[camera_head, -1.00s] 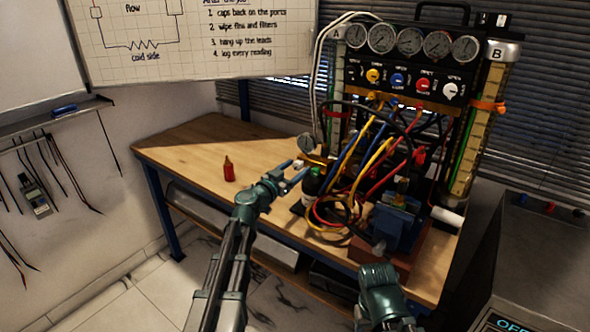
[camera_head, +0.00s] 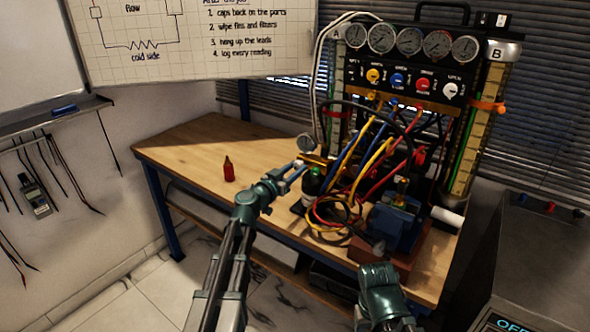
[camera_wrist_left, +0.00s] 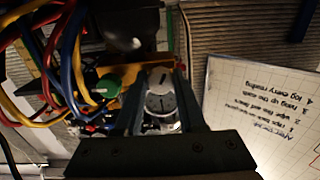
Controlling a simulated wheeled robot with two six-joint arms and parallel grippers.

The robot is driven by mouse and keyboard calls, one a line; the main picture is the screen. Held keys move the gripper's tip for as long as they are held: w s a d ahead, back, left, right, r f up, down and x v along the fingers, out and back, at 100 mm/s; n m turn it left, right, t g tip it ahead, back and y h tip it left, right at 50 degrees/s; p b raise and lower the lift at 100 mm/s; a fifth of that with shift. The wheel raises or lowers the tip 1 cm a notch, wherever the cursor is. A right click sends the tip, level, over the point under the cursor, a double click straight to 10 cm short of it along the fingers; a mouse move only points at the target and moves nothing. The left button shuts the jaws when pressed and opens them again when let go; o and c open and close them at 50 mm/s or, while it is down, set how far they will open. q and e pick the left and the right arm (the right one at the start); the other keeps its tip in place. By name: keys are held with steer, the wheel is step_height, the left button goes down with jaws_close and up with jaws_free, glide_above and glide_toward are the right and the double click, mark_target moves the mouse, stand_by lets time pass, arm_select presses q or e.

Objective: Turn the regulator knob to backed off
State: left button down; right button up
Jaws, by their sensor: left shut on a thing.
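The regulator knob (camera_wrist_left: 160,94) is a pale grey round knob with a dark line across its face. In the left wrist view it sits between the two fingers of my left gripper (camera_wrist_left: 158,100), which is shut on it. In the head view my left gripper (camera_head: 297,172) reaches the regulator at the left of the hoses, and only a pale bit of the knob (camera_head: 299,163) shows. The pressure gauge (camera_head: 305,143) stands just above it. The knob's pointer setting cannot be read. My right arm shows at the bottom of the head view, but its fingers do not show.
Coloured hoses (camera_head: 362,165) hang in front of the gauge panel (camera_head: 408,78). A small red bottle (camera_head: 229,170) stands on the workbench (camera_head: 190,150), whose left part is otherwise clear.

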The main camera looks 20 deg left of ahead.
arm_select(q)
steer(key=n, duration=1.1)
steer(key=shift+d, duration=0.1)
steer(key=n, duration=0.6)
steer(key=shift+s+r+n, duration=0.1)
steer(key=shift+r+n, duration=0.05)
steer(key=shift+n, duration=0.25)
steer(key=n, duration=0.5)
steer(key=shift+n, duration=0.3)
steer(key=c, duration=0.5)
jaws_free()
steer(key=shift+s, duration=0.1)
